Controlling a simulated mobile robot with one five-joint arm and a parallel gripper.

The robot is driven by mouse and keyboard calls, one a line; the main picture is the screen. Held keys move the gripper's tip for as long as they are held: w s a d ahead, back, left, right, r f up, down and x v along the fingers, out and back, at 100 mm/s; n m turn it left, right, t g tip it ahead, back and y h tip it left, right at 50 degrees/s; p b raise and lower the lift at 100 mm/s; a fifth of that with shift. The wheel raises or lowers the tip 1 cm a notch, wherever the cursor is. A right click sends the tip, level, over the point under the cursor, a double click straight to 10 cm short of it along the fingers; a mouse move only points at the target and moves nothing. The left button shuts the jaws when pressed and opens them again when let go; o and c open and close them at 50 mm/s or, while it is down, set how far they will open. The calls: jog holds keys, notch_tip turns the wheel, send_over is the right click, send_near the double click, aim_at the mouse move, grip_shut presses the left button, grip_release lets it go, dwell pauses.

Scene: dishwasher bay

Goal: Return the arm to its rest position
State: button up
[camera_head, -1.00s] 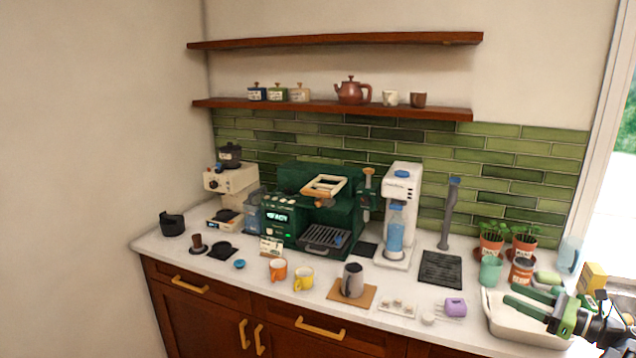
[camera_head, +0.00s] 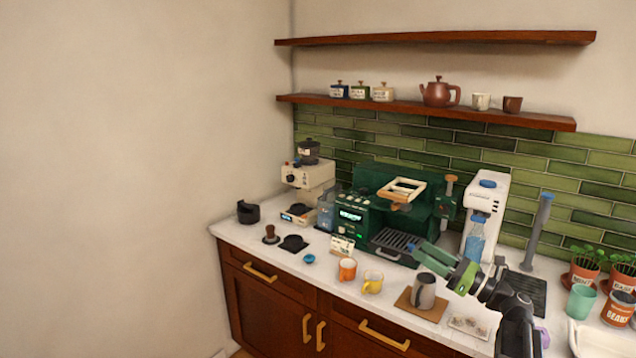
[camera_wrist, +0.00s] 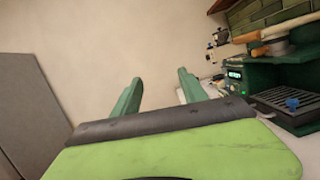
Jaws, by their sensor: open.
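My gripper (camera_head: 440,258) shows in the head view, raised in front of the counter at the right of the coffee machine. Its two green fingers point to the left. In the wrist view the fingers (camera_wrist: 157,95) stand apart with nothing between them, so it is open and empty. My dark arm comes up from the lower right of the head view and hides part of the counter behind it.
The green espresso machine (camera_head: 349,216) and white water dispenser (camera_head: 486,207) stand behind my gripper. A grey pitcher (camera_head: 424,291), an orange mug (camera_head: 347,270) and a yellow mug (camera_head: 372,282) stand on the counter. Open space lies left, before the plain wall.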

jog(key=w+a+r+m+t+h, duration=0.4)
jog(key=w+a+m+t+h, duration=0.15)
jog(key=w+a+m, duration=0.35)
jog(key=w+a+f+m+g+h, duration=0.25)
jog(key=f+m+h, duration=0.75)
jog(key=m, duration=0.8)
jog(key=s+a+f+m+g+h, duration=0.1)
jog(key=s+f+m+g, duration=0.35)
jog(key=f, duration=0.35)
jog(key=s+f+m+g+h, duration=0.1)
jog(key=s+f+m+g, duration=0.2)
jog(key=f+m, duration=0.35)
jog(key=s+a+f+m+g, duration=0.1)
jog(key=s+f+m+g, duration=0.1)
jog(key=s, duration=0.4)
jog(key=s+a+f+m+g+y, duration=0.1)
jog(key=s+f+m+g, duration=0.1)
jog(key=s+f+g, duration=0.2)
jog(key=s+a+f+m+g+y, duration=0.1)
jog(key=s+a+f+m+g, duration=0.1)
jog(key=s, duration=0.6)
jog(key=shift+f+g, duration=0.65)
jog(key=shift+g, duration=0.3)
jog(key=shift+a, duration=0.1)
